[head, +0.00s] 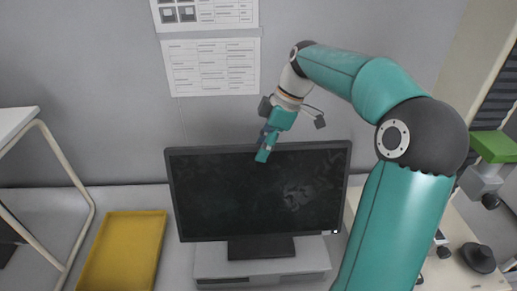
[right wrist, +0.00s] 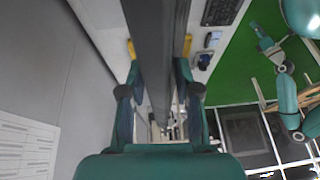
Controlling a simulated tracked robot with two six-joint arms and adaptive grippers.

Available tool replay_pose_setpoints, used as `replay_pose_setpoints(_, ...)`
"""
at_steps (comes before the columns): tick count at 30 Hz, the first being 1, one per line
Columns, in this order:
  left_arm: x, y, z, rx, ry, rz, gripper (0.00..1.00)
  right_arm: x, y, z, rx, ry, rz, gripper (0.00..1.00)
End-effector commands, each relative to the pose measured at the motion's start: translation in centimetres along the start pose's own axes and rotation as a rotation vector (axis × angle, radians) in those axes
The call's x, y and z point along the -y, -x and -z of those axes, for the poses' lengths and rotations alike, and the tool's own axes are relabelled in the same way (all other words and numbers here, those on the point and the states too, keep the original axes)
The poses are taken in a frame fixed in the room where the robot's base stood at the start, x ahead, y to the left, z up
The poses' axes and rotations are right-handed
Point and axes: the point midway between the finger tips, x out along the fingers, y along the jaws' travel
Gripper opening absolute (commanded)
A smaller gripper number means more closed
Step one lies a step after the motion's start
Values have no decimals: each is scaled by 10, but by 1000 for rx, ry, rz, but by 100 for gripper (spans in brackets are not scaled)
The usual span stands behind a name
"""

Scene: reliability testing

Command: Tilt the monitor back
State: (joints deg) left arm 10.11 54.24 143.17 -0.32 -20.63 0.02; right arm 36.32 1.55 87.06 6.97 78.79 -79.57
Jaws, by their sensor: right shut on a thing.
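The black monitor (head: 255,200) stands upright on a grey stand or box, its dark screen facing me. My right gripper (head: 263,154) reaches down to the middle of its top edge and is shut on it. In the right wrist view the gripper's two fingers (right wrist: 159,65) lie on either side of the monitor's edge (right wrist: 158,25), which runs between them. The far finger is hidden behind the monitor in the head view. My left gripper does not show in the head view.
A yellow tray (head: 122,250) lies to the left of the monitor. The grey box (head: 215,262) is beneath the monitor. A wall with paper sheets (head: 210,67) is close behind. A black round object (head: 478,257) sits on the right-hand table.

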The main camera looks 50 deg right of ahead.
Motion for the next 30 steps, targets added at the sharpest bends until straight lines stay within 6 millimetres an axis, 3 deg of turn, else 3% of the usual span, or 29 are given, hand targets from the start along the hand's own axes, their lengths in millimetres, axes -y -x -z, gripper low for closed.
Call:
replay_pose_setpoints(2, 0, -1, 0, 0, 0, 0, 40, -3, -3, -2, 4, 3, -8, 0)
replay_pose_setpoints(3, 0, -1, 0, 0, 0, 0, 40, -3, -3, -2, 5, 3, -8, 35)
replay_pose_setpoints(6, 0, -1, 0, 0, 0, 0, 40, -3, -3, -2, 4, 1, -6, 50)
replay_pose_setpoints(20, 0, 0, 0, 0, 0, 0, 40, -2, 2, -2, 1, -2, -6, 50)
replay_pose_setpoints(25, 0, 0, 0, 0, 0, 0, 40, -2, 20, -2, 0, -2, -8, 50)
replay_pose_setpoints(30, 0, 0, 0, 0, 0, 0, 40, -2, 53, -2, 0, -3, -11, 50)
